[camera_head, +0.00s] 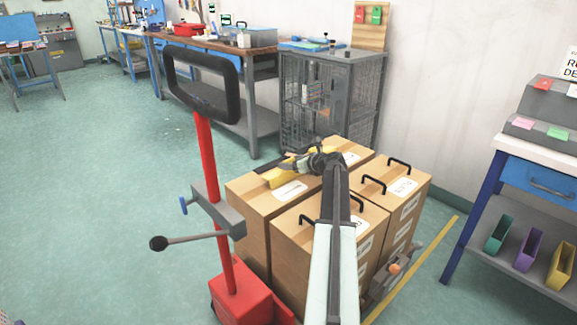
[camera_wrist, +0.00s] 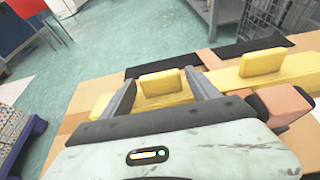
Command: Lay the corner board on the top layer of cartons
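The corner board appears to be the long yellow piece (camera_head: 285,181) over the top of the back-left carton (camera_head: 262,204). In the wrist view the yellow board (camera_wrist: 225,80) runs across the picture with two raised yellow blocks. My gripper (camera_head: 308,163) is low over this carton. In the wrist view its two fingers (camera_wrist: 161,84) stand on either side of the left yellow block (camera_wrist: 161,83), with narrow gaps showing at the sides. The board's underside is hidden, so I cannot tell whether it rests fully on the carton. In the head view my arm hides part of it.
A black strip (camera_wrist: 212,57) lies behind the board on the carton top. Other cartons (camera_head: 322,232) with black handles stand close by. A red hand truck post (camera_head: 208,165) is at the left. A wire cage (camera_head: 325,100) and a workbench stand behind, and a white-topped bench (camera_head: 541,150) right.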

